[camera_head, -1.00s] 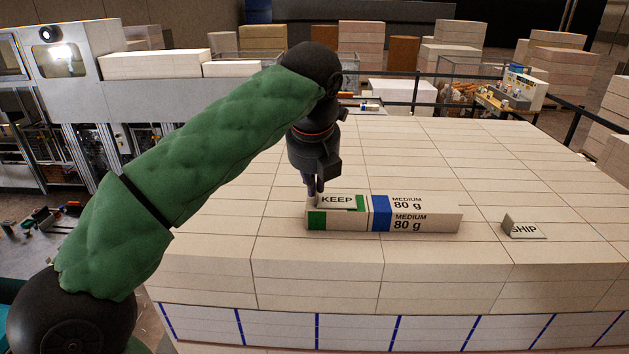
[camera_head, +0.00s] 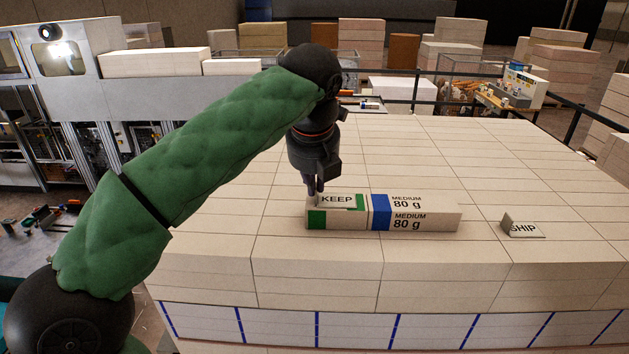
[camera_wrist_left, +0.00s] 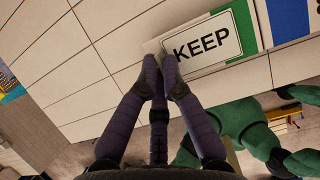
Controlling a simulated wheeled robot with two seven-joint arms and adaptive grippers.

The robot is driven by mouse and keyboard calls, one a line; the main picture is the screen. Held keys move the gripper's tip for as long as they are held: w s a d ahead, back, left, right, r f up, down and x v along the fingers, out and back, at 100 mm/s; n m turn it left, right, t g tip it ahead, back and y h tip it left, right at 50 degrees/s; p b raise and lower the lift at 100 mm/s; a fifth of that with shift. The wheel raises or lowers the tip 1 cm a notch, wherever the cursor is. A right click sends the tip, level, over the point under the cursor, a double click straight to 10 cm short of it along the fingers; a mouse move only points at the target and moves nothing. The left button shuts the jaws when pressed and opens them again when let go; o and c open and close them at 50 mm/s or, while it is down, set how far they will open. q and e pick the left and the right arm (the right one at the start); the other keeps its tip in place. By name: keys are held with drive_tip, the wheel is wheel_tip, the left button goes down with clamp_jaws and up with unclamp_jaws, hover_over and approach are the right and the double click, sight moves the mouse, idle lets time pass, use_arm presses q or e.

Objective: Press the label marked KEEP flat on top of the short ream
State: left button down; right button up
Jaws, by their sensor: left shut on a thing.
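The KEEP label (camera_head: 336,200) is a white card with black letters and a black border. It lies over the top of the short ream (camera_head: 317,219), which has a green block on its front and a green strip on top. The KEEP label (camera_wrist_left: 203,43) also shows in the wrist view, beside the green strip. My left gripper (camera_head: 315,190) points down at the label's left end. In the wrist view its fingertips (camera_wrist_left: 161,68) are together, shut on the label's left edge. Whether the label touches the ream all over cannot be told. My right gripper is not in view.
A ream marked MEDIUM 80 g (camera_head: 430,216), with a blue band, adjoins the short ream on the right. A SHIP label (camera_head: 525,230) with a raised left tab lies farther right on the pale stack top (camera_head: 480,165). The stack top around them is clear.

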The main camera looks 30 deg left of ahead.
use_arm(q)
drive_tip(key=c, duration=1.3)
unclamp_jaws()
drive_tip(key=v, duration=1.2)
drive_tip(key=shift+w, duration=0.1)
